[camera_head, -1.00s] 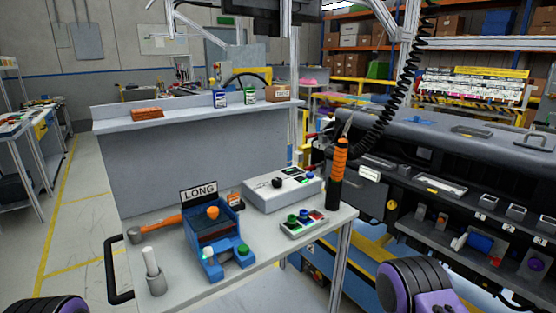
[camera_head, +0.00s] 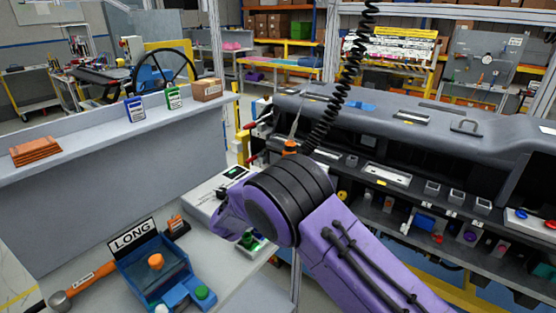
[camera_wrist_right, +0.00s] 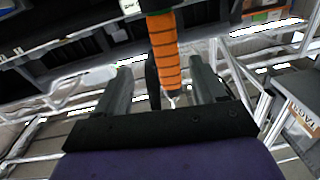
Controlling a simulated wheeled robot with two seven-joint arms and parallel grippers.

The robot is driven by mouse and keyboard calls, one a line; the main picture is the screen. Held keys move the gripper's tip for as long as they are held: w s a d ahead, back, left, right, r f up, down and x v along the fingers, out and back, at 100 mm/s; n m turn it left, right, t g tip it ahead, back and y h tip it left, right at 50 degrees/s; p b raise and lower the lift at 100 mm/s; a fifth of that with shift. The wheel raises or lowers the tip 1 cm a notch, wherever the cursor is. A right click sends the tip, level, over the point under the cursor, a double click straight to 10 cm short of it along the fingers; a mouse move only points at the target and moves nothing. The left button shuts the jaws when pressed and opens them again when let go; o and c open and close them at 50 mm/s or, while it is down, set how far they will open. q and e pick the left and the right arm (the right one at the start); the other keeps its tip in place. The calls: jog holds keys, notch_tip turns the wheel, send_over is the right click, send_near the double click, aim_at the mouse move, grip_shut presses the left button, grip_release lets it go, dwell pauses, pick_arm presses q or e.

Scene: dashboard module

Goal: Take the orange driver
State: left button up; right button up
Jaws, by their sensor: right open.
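The orange driver, with black-ringed orange grip (camera_wrist_right: 163,50), hangs between the two fingers of my right gripper (camera_wrist_right: 163,78) in the right wrist view. The fingers are open, with a gap on both sides of the driver. In the head view only a small orange piece of the driver (camera_head: 290,147) shows above my purple and black right arm, below the coiled black cord (camera_head: 325,115). My right arm hides the rest of the driver and the right gripper there. My left gripper is not in view.
A blue holder (camera_head: 165,270) with a LONG sign, an orange-handled hammer (camera_head: 88,280) and a white control box (camera_head: 210,192) are on the workbench. The dark dashboard module (camera_head: 440,135) stands behind and right of my arm.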

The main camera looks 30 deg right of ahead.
jog(key=p+x, duration=0.1)
jog(key=x, duration=0.2)
jog(key=p+x, duration=0.2)
jog(key=x, duration=0.2)
jog(key=w+p+x, duration=0.1)
jog(key=x, duration=0.2)
jog(key=shift+w+d+r+p, duration=0.1)
jog(key=shift+r+p, duration=0.2)
jog(key=shift+d, duration=0.2)
jog(key=shift+a, duration=0.15)
jog(key=c, duration=1.2)
grip_shut()
jog(key=shift+r, duration=0.3)
notch_tip(320, 180, up, 9)
jog(key=b, duration=0.3)
jog(key=shift+r, duration=0.2)
notch_tip(320, 180, up, 5)
jog(key=p, duration=0.4)
jog(key=shift+f, duration=0.25)
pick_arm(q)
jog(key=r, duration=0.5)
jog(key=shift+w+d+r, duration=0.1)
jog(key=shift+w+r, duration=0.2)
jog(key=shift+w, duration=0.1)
